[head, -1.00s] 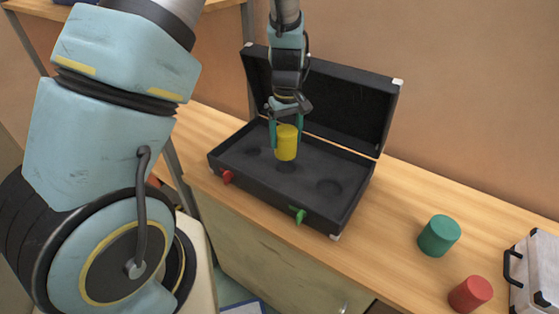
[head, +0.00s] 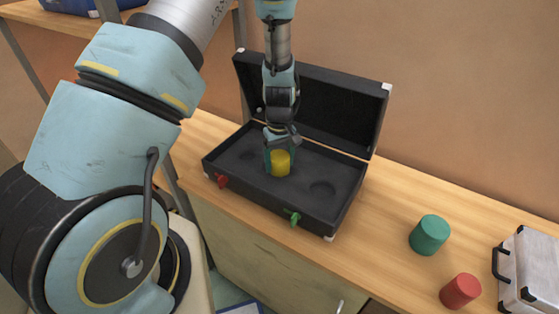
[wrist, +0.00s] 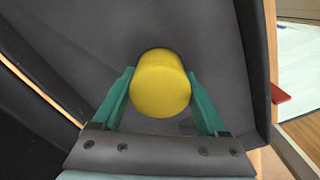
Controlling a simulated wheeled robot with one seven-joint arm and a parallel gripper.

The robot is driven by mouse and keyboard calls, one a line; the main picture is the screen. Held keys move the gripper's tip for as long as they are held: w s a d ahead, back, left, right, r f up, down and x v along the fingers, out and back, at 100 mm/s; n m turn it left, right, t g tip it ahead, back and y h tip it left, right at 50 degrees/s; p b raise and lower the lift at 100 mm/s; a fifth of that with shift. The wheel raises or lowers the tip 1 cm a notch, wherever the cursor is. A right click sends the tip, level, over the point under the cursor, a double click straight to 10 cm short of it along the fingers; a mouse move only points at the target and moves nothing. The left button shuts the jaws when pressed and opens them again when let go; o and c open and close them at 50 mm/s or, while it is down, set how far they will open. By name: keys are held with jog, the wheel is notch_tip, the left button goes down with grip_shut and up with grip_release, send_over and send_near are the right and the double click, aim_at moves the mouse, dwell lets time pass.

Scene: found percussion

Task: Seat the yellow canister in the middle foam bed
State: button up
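The yellow canister (head: 281,163) stands upright at the middle foam bed of the open black case (head: 342,208). Its lower part looks sunk into the foam, and it hides the recess. My gripper (head: 279,160) is above it, with its green fingers down on either side. In the wrist view the yellow canister (wrist: 161,84) lies between the two fingertips (wrist: 160,76), which appear to touch its sides. How deep its base sits is hidden.
Empty round recesses lie left (head: 248,156) and right (head: 322,189) of the canister. The raised lid (head: 330,112) stands behind my gripper. Red (head: 221,181) and green (head: 294,218) latches are in front. A green canister (head: 430,235), red canister (head: 461,291) and silver case (head: 530,270) stand right.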

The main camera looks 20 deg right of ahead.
jog(key=o, duration=0.4)
jog(key=shift+c, duration=0.2)
notch_tip(320, 180, up, 12)
jog(key=b, duration=0.2)
jog(key=shift+r+b, duration=0.2)
jog(key=shift+b, duration=0.2)
jog(key=s+a+r, duration=0.2)
jog(key=a, duration=0.7)
jog(key=s+a+r+m+t, duration=0.1)
jog(key=s+a+r, duration=0.1)
jog(key=a, duration=0.7)
jog(key=s+a+r+m, duration=0.1)
jog(key=s+a+r, duration=0.1)
jog(key=a, duration=0.7)
jog(key=shift+a+r+t, duration=0.25)
jog(key=shift+r+t, duration=0.05)
jog(key=shift+r, duration=0.5)
